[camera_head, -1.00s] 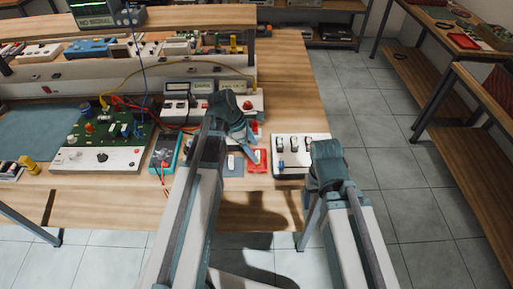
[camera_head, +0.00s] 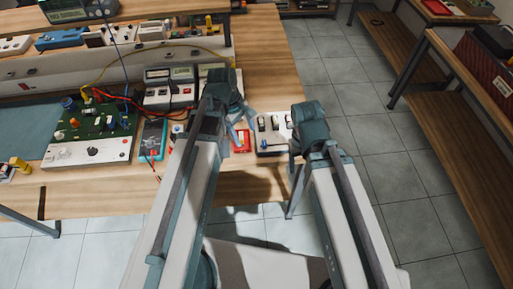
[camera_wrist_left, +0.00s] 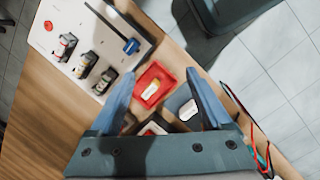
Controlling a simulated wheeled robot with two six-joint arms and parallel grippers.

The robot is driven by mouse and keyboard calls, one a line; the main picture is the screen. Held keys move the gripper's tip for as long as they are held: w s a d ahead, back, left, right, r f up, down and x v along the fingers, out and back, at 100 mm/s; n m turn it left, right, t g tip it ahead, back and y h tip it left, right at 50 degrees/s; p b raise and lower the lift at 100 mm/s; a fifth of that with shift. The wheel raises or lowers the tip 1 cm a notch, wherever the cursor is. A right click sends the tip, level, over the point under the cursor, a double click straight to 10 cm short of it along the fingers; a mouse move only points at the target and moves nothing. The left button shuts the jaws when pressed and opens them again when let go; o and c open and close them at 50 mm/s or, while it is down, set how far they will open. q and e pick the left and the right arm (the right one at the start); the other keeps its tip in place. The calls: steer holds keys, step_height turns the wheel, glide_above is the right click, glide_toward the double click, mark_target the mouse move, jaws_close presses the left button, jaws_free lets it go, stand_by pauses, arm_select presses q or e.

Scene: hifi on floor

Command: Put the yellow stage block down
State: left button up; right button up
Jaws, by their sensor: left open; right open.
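A small yellowish block with a pale face (camera_wrist_left: 152,88), which looks like the yellow stage block, lies in a red tray (camera_wrist_left: 145,99) in the left wrist view. The red tray also shows in the head view (camera_head: 243,147). My left gripper (camera_wrist_left: 160,75) is open, its blue fingers spread above and on either side of the tray. Nothing is held between them. In the head view my left gripper (camera_head: 243,132) is over the bench near its front edge. My right gripper (camera_head: 297,150) is beside the white panel; its fingers are mostly hidden.
A white panel with dark fuse-like parts (camera_head: 262,143) stands right of the red tray. A grey tray with a white piece (camera_wrist_left: 183,98) is beside it. A teal meter (camera_head: 153,138), red leads and a green circuit board (camera_head: 95,130) lie left.

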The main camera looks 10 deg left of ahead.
arm_select(q)
steer(key=s+d+m+y, duration=0.4)
steer(key=s+d+m, duration=0.4)
steer(key=m, duration=0.8)
steer(key=shift+s+f, duration=0.2)
steer(key=shift+s, duration=0.25)
